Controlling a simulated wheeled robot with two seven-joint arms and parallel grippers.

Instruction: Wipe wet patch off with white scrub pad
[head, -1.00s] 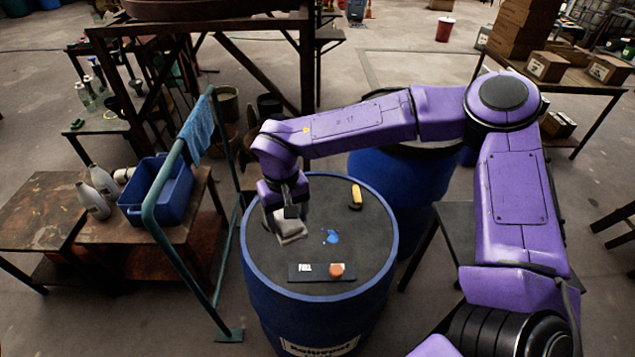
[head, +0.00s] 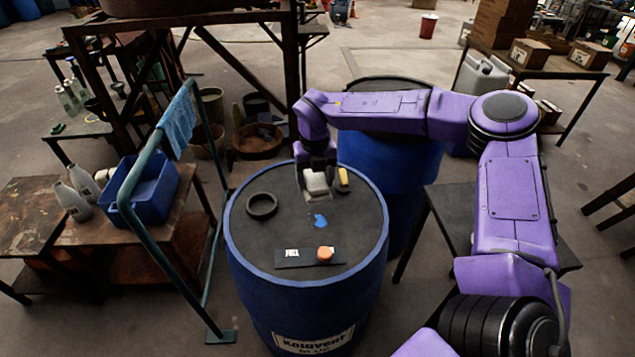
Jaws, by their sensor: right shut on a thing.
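The wet patch (head: 320,221) is a small blue spot on the dark top of the blue drum (head: 268,237). My right gripper (head: 316,172) is shut on the white scrub pad (head: 317,184), over the far part of the drum top. The pad is just beyond the patch, apart from it in the picture. I cannot tell whether the pad touches the drum top. My left gripper is not in view.
A yellow and black object (head: 343,178) stands right beside the pad. A black ring (head: 262,206) lies at the left of the drum top. A dark strip (head: 295,257) with an orange knob (head: 325,253) lies at the front. A green rail (head: 135,225) stands left of the drum.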

